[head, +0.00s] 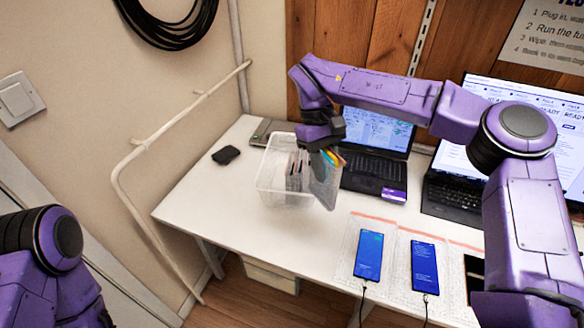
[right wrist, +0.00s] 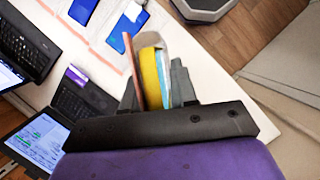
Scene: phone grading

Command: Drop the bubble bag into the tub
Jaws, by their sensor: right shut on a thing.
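The clear plastic tub (head: 264,182) stands on the white table at left of centre in the head view, with several upright flat pieces inside. My right gripper (head: 328,150) is above the tub's right side, pointing down. It is shut on the bubble bag (head: 325,188), a greyish, see-through bag that hangs down and overlaps the tub's right wall in the picture. I cannot tell whether it touches the tub. In the right wrist view the bag (right wrist: 150,42) shows between the fingers, with pink, yellow and blue strips beside it. My left gripper is out of view; only part of that arm shows.
Two laptops (head: 374,165) stand behind, one with a purple sticker. Blue-screened phones (head: 368,255) lie on bubble bags at the front right. A black object (head: 226,155) lies left of the tub. A white pipe rail (head: 122,190) runs along the left. The table's front left is clear.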

